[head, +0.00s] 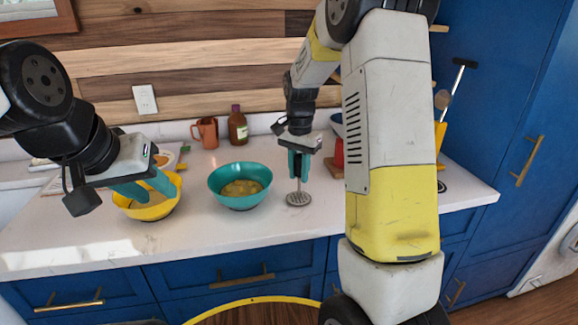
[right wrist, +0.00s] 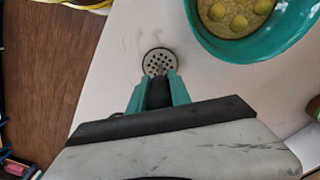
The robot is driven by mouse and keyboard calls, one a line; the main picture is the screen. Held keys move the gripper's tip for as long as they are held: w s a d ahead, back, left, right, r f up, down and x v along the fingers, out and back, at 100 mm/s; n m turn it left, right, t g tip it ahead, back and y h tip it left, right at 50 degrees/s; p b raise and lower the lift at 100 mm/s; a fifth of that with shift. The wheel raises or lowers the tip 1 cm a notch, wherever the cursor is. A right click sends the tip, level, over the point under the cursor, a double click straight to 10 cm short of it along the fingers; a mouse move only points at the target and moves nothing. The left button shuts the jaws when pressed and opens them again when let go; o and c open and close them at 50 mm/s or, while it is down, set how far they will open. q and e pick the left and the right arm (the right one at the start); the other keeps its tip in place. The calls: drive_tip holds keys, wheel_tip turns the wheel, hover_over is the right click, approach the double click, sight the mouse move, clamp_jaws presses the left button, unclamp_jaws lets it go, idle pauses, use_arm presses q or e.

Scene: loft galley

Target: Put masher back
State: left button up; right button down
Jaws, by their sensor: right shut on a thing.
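The masher has a round perforated metal head (head: 298,199) and a dark handle. My right gripper (head: 299,172) is shut on the handle and holds it upright, head down, just right of the teal bowl (head: 239,203). In the right wrist view the masher head (right wrist: 159,62) shows beyond my right fingertips (right wrist: 159,92). I cannot tell whether the head touches the counter. The teal bowl holds yellowish food lumps. My left gripper (head: 146,190) has its fingers apart, over and partly in the yellow bowl (head: 150,211).
A copper-coloured pitcher (head: 207,132) and a brown bottle (head: 238,127) stand at the back wall. A yellow holder with utensils (head: 440,132) is at the right, partly behind my right arm. A red object (head: 339,152) stands behind the masher. The front counter (head: 225,235) is clear.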

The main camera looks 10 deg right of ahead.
drive_tip(key=c, duration=1.2)
unclamp_jaws()
drive_tip(key=shift+f, duration=0.15)
wheel_tip(320, 180, up, 11)
drive_tip(key=shift+r, duration=0.1)
drive_tip(key=shift+s+r, duration=0.1)
drive_tip(key=shift+r, duration=0.55)
drive_tip(key=s+r+n+t, duration=0.1)
drive_tip(key=s+n+t, duration=0.1)
drive_tip(key=s, duration=0.6)
drive_tip(key=s+a+n+t+y, duration=0.1)
drive_tip(key=s+n, duration=0.3)
drive_tip(key=s, duration=0.4)
drive_tip(key=s+a+r+n+t+y, duration=0.1)
drive_tip(key=s+n+t, duration=0.2)
drive_tip(key=s, duration=0.5)
drive_tip(key=shift+r, duration=0.3)
